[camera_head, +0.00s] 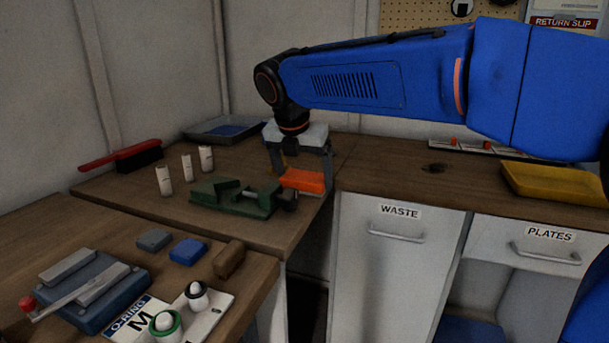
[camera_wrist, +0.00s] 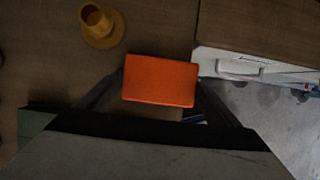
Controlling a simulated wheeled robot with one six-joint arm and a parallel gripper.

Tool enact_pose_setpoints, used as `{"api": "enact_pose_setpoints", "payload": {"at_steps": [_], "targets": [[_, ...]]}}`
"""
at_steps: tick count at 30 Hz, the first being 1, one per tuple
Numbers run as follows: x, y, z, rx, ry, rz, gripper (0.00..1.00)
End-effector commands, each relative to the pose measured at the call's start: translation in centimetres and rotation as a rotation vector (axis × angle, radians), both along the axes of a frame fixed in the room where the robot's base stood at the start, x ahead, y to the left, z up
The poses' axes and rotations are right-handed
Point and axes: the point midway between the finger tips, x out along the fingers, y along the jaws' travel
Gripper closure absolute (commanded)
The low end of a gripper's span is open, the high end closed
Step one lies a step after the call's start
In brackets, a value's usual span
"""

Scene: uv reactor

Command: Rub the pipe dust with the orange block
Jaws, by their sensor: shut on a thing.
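My gripper (camera_head: 301,172) points down over the front right corner of the left bench. It is shut on the orange block (camera_head: 305,182), with one finger at each side. In the wrist view the orange block (camera_wrist: 160,80) sits level between the fingers, near the bench's edge; it looks raised, but the gap below is hard to judge. A small dark patch (camera_head: 434,168) lies on the right counter, apart from the gripper. It may be the pipe dust; I cannot tell for sure. No other dust is clear.
A green vise (camera_head: 232,197) stands left of the gripper. A yellow flanged piece (camera_wrist: 100,24) stands beyond the block in the wrist view. A yellow tray (camera_head: 556,185) is at right.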

Motion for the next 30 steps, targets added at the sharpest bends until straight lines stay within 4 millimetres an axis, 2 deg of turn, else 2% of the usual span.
{"api": "enact_pose_setpoints", "payload": {"at_steps": [14,16,18,23,30], "targets": [[-3.1,1.1,0.2,0.0,0.0,0.0,0.32],[-3.4,1.2,0.2,0.0,0.001,0.0,0.35],[-3.5,1.3,0.1,0.001,0.002,0.0,0.42],[-3.4,1.2,-0.1,0.001,0.003,0.0,0.43],[-2.0,0.7,0.0,0.0,0.001,-0.001,0.43]]}}
